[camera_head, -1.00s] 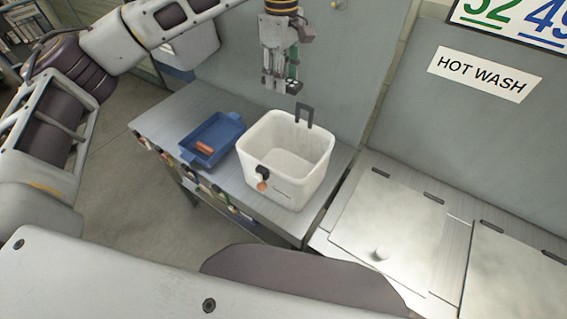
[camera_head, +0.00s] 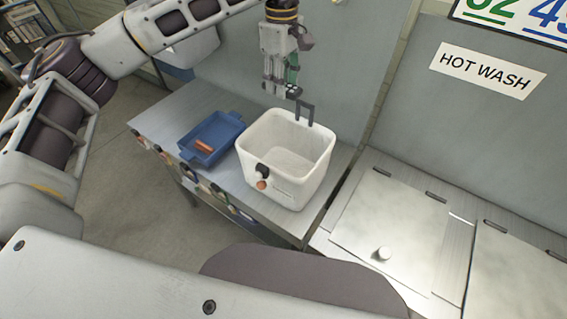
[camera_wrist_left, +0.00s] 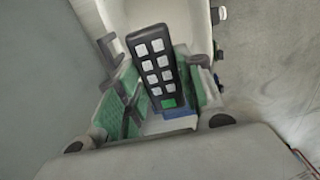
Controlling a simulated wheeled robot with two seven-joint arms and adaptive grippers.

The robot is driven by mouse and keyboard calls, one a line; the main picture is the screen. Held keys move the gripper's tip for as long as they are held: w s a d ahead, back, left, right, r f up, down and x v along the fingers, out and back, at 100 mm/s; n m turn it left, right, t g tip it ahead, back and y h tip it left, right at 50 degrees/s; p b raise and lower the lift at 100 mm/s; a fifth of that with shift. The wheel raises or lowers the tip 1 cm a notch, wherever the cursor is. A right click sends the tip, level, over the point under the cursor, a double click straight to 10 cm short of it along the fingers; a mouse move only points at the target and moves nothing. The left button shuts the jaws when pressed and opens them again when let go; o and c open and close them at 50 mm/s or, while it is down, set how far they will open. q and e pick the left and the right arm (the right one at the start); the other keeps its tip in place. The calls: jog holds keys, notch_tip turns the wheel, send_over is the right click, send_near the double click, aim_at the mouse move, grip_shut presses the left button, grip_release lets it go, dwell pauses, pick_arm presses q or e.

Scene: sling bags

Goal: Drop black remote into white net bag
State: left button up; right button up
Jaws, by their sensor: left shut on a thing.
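My left gripper (camera_head: 282,90) hangs fingers-down above the back rim of a white open-topped container (camera_head: 255,165). This container looks like a stiff-walled bin rather than a net bag, and it looks empty. In the left wrist view, the black remote (camera_wrist_left: 154,62) with white buttons and one green button sits between the green-padded fingers (camera_wrist_left: 160,95), which are shut on it. The remote cannot be made out clearly in the head view. White container walls (camera_wrist_left: 199,25) show beyond it in the wrist view. My right gripper is out of view.
The container stands on a grey metal bench (camera_head: 170,112). A black upright loop (camera_head: 304,111) rises at its back rim. A blue tray (camera_head: 222,120) holding a reddish-brown object (camera_head: 204,145) lies to its left. A wall is close behind. Metal lids (camera_head: 390,225) are at right.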

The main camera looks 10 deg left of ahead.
pick_arm(q)
jog(key=shift+f+b, duration=0.7)
jog(key=shift+f, duration=1.1)
jog(key=o, duration=1.1)
jog(key=shift+r, duration=0.1)
jog(key=shift+r, duration=5.95)
jog(key=shift+s+f, duration=0.1)
